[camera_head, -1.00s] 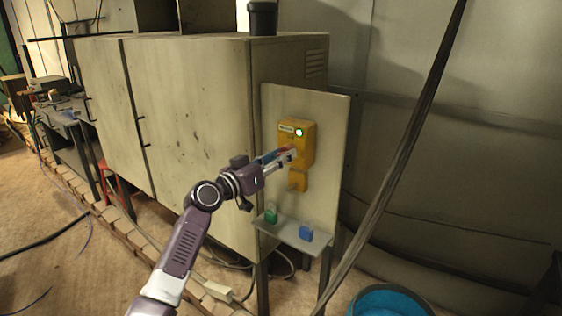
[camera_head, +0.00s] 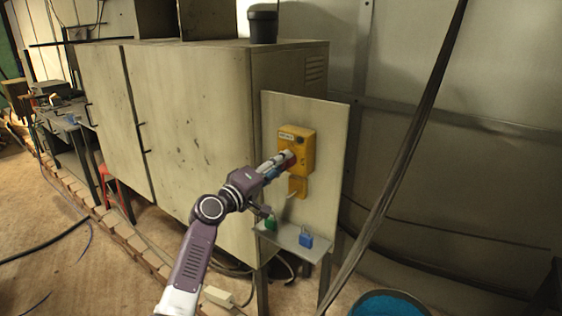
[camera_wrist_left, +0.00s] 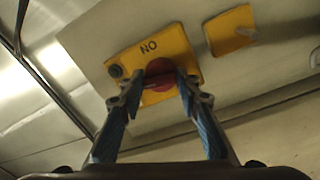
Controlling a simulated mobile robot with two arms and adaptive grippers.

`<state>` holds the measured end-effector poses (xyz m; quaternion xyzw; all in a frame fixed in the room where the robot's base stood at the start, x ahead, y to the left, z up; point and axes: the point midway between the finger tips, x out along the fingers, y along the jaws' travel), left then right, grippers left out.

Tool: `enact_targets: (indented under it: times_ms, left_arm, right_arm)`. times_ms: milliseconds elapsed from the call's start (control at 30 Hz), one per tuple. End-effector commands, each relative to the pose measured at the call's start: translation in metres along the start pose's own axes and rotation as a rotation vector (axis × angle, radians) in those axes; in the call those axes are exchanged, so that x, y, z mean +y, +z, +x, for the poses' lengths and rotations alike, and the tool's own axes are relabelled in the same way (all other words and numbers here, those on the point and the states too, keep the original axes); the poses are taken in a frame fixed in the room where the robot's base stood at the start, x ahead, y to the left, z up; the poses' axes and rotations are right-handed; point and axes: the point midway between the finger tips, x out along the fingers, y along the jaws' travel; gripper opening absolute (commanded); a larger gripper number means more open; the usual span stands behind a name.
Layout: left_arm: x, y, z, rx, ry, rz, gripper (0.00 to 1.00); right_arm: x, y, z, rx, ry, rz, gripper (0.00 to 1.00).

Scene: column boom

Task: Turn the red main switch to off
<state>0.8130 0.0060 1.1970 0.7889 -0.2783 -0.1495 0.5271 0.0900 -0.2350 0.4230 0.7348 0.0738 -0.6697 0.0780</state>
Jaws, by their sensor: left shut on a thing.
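The red main switch (camera_head: 291,159) is on the front of a yellow box (camera_head: 309,153) on an upright pale panel. My left gripper (camera_head: 284,160) is at the switch, shut on its handle. In the left wrist view the fingers (camera_wrist_left: 159,85) lie on either side of the red knob (camera_wrist_left: 160,71), partly hiding it. The knob's exact angle is hard to tell. A small round lamp (camera_wrist_left: 115,71) on the yellow box looks dark. My right gripper is not in view.
A smaller yellow plate (camera_head: 298,187) sits below the box. A shelf (camera_head: 283,236) holds a green padlock (camera_head: 271,223) and a blue padlock (camera_head: 306,240). A dark slanted cable (camera_head: 400,165) hangs to the right. A blue-filled tub (camera_head: 390,304) stands at lower right.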

Motion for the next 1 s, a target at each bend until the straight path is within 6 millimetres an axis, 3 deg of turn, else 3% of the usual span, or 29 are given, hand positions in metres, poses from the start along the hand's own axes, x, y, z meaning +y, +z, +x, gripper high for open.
enact_targets:
  times_ms: [400, 967, 1000]
  left_arm:
    - [-0.0019, 0.0008, -0.0003, 0.011, -0.006, -0.201, 0.07]
    - [-0.0033, 0.0017, -0.0004, 0.012, -0.007, -0.233, 0.07]
    - [-0.0033, 0.0018, -0.0004, 0.012, -0.007, -0.233, 0.32]
  right_arm:
    - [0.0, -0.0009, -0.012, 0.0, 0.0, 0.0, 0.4]
    - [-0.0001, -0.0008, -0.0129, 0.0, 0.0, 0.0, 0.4]
    - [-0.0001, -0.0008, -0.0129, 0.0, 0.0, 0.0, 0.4]
